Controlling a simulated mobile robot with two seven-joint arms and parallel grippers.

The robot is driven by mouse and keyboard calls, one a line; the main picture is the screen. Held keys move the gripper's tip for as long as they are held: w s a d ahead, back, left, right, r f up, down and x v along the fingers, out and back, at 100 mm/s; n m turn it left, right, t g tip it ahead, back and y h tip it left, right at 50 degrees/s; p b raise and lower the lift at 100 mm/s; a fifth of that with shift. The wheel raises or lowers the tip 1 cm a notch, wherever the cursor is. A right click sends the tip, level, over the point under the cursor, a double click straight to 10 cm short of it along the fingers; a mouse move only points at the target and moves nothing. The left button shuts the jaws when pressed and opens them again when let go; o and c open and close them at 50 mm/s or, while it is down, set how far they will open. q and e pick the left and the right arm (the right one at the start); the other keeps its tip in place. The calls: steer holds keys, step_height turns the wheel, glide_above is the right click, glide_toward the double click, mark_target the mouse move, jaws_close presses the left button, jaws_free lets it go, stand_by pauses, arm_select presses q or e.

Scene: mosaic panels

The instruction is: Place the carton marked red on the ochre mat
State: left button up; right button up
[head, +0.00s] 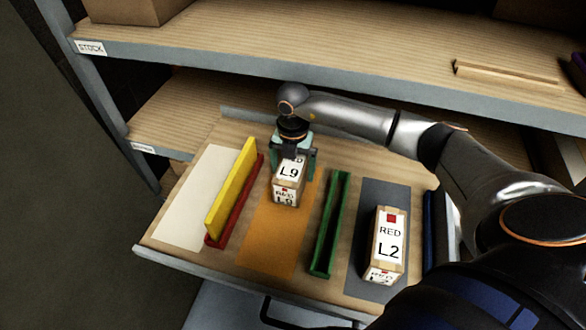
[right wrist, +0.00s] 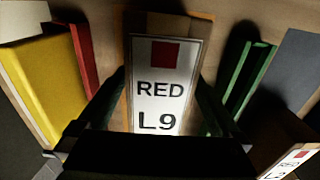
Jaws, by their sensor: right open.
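A carton labelled RED L9 (head: 287,192) stands on the ochre mat (head: 268,245), near its far half. My right gripper (head: 295,165) is over this carton with its jaws open, one finger on each side. In the right wrist view the carton's label (right wrist: 163,88) with its red square shows between the dark fingers. Whether a finger touches the carton is not clear. A second carton, labelled RED L2 (head: 388,247), stands on the grey mat (head: 372,200) to the right. My left gripper is not in view.
A yellow bar (head: 231,187) and a red bar (head: 240,205) stand left of the ochre mat, a green divider (head: 329,225) right of it. A pale mat (head: 195,200) is bare at the left. The shelf edge (head: 330,92) runs above my right arm.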

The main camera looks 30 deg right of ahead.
step_height(320, 180, up, 6)
steer(key=p, duration=0.4)
steer(key=shift+f, duration=0.25)
steer(key=shift+r, duration=0.35)
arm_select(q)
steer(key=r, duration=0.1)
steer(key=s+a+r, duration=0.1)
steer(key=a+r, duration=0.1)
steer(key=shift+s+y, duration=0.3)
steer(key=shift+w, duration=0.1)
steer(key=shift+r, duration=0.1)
arm_select(e)
steer(key=shift+f, duration=0.1)
